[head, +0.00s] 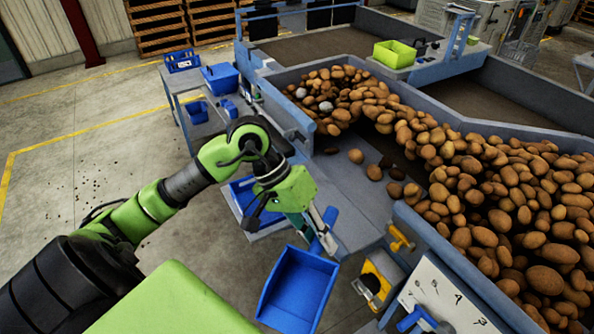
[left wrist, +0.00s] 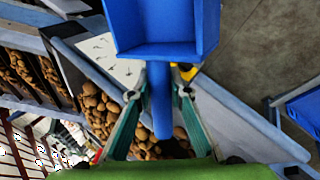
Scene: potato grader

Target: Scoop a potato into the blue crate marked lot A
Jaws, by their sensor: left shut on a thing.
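My left gripper (head: 322,232) is shut on the handle of a blue scoop (head: 297,290). In the left wrist view the two fingers (left wrist: 160,98) stand on either side of the handle, and the scoop's pan (left wrist: 165,25) looks empty. The scoop hangs in front of the grader's edge, over the floor side. Potatoes (head: 480,190) lie heaped in the grader to the right, with a few loose ones (head: 374,172) nearer my gripper. A blue crate (head: 246,187) stands low behind my left arm, partly hidden; I can read no lot mark on it. My right gripper is out of view.
A side table at the left carries a blue crate (head: 182,62) and a blue bin (head: 220,78). A green crate (head: 394,54) sits on the grader's far side.

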